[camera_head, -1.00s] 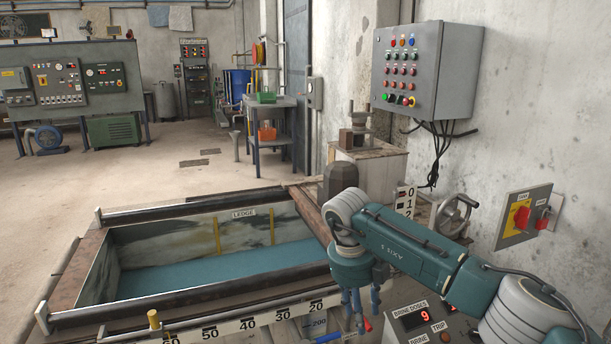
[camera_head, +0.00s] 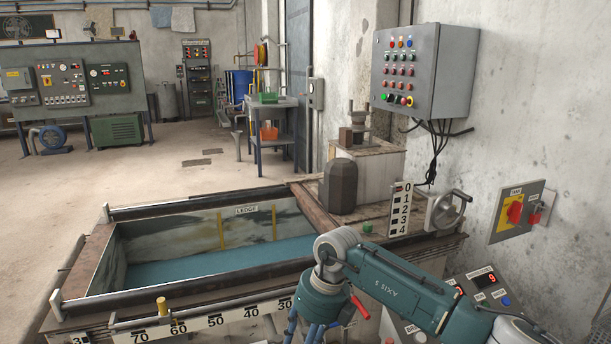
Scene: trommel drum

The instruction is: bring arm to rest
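My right arm comes in from the lower right, its teal links and white joint in front of the near right corner of the tank (camera_head: 95,250). My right gripper (camera_head: 305,335) points down at the bottom edge of the picture. Its blue fingers are partly cut off, so I cannot tell whether it is open or shut. A red lever-like part shows beside it. My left gripper is not in view.
The tank holds teal liquid and has a numbered scale (camera_head: 215,320) along its front. A handwheel (camera_head: 445,211), a 0–4 gauge (camera_head: 400,210) and a lit control panel (camera_head: 485,282) lie at the right. Wall switches (camera_head: 515,211) are beyond. Open floor lies left.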

